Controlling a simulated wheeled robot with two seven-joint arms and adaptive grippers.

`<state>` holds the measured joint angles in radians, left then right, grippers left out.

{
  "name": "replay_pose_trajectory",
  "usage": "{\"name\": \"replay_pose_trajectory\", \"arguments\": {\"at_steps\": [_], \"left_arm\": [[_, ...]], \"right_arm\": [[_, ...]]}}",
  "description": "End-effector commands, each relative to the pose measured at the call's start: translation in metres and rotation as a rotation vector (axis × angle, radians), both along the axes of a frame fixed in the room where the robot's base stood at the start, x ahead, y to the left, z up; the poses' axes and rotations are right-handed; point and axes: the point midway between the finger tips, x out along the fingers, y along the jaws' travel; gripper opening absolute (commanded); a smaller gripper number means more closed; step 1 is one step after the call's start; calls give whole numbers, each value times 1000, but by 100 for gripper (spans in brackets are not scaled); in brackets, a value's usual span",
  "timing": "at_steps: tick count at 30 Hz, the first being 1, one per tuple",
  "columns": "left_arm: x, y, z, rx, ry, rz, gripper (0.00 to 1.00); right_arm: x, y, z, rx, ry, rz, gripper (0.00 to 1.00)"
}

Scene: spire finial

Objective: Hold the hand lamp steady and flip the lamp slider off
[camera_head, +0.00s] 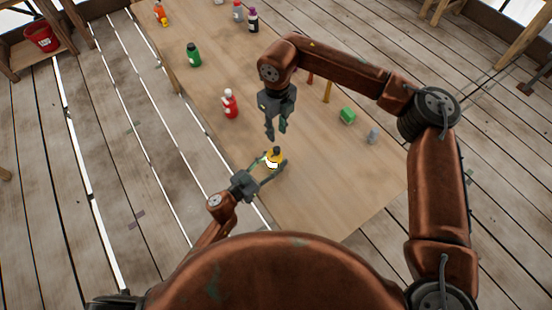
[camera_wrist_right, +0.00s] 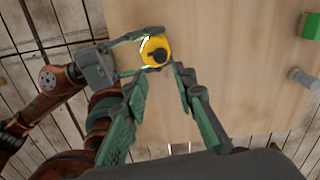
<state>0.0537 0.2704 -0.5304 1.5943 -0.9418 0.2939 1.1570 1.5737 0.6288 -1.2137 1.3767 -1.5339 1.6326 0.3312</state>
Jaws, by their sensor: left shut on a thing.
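I cannot make out which way the slider is set. My left gripper (camera_head: 274,165) is shut on the lamp, one finger on either side. My right gripper (camera_head: 276,132) points down above and just behind the lamp. In its wrist view its green fingers (camera_wrist_right: 160,82) are apart with nothing between them.
On the wooden table (camera_head: 310,205) stand a red bottle (camera_head: 230,104), a green bottle (camera_head: 193,55), a green block (camera_head: 347,115) and a grey bottle (camera_head: 373,135). More bottles stand at the far end. The table is bare in front of the lamp.

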Motion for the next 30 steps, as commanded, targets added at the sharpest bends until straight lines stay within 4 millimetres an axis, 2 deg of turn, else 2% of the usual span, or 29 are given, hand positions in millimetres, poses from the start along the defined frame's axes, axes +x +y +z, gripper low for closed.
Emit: {"name": "replay_pose_trajectory", "arguments": {"at_steps": [5, 10, 18, 23, 26, 30], "left_arm": [[0, 0, 0, 0, 0, 0, 12], [0, 0, 0, 0, 0, 0, 12], [0, 0, 0, 0, 0, 0, 12], [0, 0, 0, 0, 0, 0, 12], [0, 0, 0, 0, 0, 0, 12], [0, 0, 0, 0, 0, 0, 12]], "right_arm": [[-12, 4, -17, 81, 76, 77, 11], [-36, 14, -41, 305, 201, 252, 0], [-58, 14, -60, 772, 236, 492, 0], [-58, -3, -67, 1034, 134, 568, 0], [-53, -20, -71, 1175, 28, 590, 0], [-46, -55, -81, 1328, -167, 592, 0]]}}
